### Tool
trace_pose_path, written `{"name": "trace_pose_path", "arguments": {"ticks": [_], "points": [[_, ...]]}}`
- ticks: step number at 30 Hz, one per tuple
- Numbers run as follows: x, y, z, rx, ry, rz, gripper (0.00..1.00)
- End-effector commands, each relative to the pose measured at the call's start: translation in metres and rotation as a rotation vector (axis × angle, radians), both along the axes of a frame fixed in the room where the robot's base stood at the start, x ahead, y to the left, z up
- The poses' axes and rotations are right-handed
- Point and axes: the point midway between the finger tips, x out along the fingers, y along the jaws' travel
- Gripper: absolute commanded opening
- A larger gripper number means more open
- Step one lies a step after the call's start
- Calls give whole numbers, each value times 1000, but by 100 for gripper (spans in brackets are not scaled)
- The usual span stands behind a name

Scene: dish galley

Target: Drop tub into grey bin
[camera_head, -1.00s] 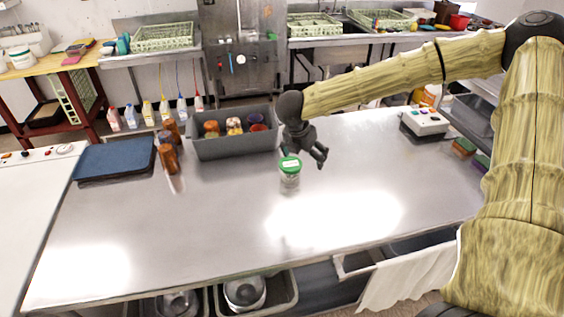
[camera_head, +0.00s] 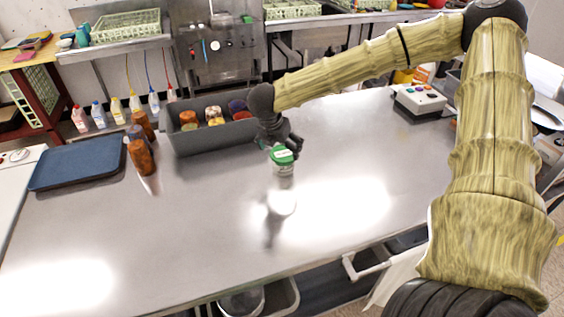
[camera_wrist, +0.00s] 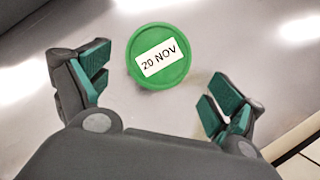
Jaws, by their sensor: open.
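The tub (camera_head: 283,168) is a small clear container with a green lid, standing upright on the steel table. In the wrist view its round lid (camera_wrist: 159,56) shows a white label reading "20 NOV". My gripper (camera_head: 284,142) is right at the tub's top in the head view and hides part of it. In the wrist view my open gripper (camera_wrist: 158,78) has one finger on each side of the lid, with gaps and no visible contact. The grey bin (camera_head: 205,139) sits behind and to the left, holding several small lidded containers.
Brown jars (camera_head: 141,157) stand left of the bin, beside a dark blue tray (camera_head: 77,163). A white box with buttons (camera_head: 419,100) sits at the back right. The front and middle of the steel table (camera_head: 190,230) are clear.

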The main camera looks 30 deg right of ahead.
Motion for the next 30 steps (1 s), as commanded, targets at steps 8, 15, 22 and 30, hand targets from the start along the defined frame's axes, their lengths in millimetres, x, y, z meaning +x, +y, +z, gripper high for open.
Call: {"name": "trace_pose_path", "arguments": {"ticks": [8, 15, 22, 30], "points": [[6, -12, -30, -1, 3, -2, 93], [9, -17, -42, 0, 0, -2, 93], [13, -21, -50, 0, 3, -2, 93], [21, -31, -73, 0, 2, -2, 93]]}}
